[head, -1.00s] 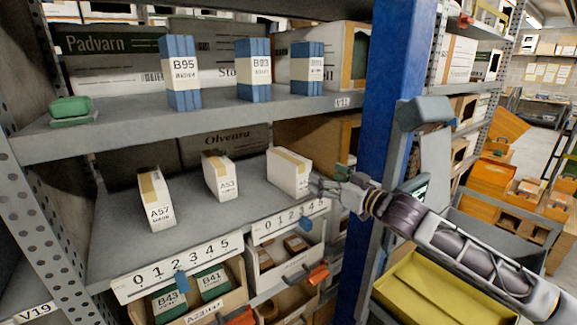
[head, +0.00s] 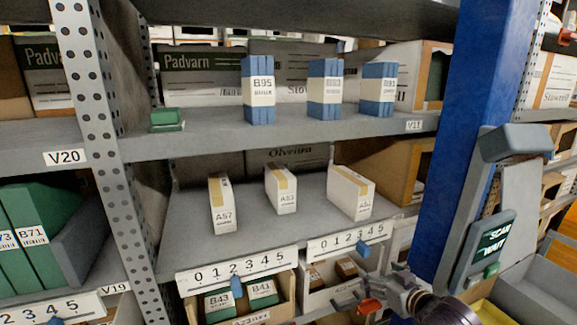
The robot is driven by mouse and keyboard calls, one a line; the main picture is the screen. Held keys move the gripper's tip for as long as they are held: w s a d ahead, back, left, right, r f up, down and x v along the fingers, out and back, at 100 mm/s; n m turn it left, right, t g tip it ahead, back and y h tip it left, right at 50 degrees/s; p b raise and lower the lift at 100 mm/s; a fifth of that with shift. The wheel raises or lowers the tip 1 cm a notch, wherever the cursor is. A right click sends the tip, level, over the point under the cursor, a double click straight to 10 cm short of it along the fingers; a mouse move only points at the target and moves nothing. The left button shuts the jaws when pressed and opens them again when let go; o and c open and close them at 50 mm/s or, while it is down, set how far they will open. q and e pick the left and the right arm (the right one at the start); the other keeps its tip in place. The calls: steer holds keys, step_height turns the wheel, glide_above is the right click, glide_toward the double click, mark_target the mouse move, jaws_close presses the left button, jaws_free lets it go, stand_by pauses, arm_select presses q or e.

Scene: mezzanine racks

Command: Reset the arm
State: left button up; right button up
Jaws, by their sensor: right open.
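My right gripper (head: 372,293) shows at the lower right of the head view, in front of the bin below the right number strip. It is open and empty, apart from the boxes on the shelf. My right arm comes in from the bottom edge. Three white boxes with tan tape stand on the middle shelf: A57 (head: 221,204), A53 (head: 281,190) and one at the right (head: 350,191) whose label is hard to read. My left gripper is not in view.
A blue upright post (head: 473,130) and a scanner reading "SCAN WAIT" (head: 490,240) stand at the right. Blue boxes, B95 (head: 258,90) among them, stand on the upper shelf (head: 210,140). A perforated metal post (head: 95,120) rises at left. Bins (head: 285,309) sit below.

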steer(key=s+a+f+g+h, duration=0.1)
steer(key=s+f+g, duration=0.4)
steer(key=s+f, duration=0.6)
steer(key=s+a+f+g+h, duration=0.2)
steer(key=s+f+g, duration=0.2)
steer(key=s+f, duration=0.65)
steer(key=s+f+g, duration=0.1)
steer(key=s+f, duration=0.2)
steer(key=f, duration=1.2)
steer(key=s+f+g, duration=0.1)
steer(key=s+f, duration=0.1)
steer(key=f, duration=1.4)
steer(key=s+d+f, duration=0.2)
steer(key=s+f, duration=0.7)
steer(key=s, duration=0.2)
steer(key=s+d+f+g, duration=0.1)
steer(key=s+d+f, duration=0.1)
steer(key=s+f, duration=0.8)
steer(key=shift+s+d+f, duration=0.2)
steer(key=shift+s+d, duration=0.1)
steer(key=shift+s, duration=0.35)
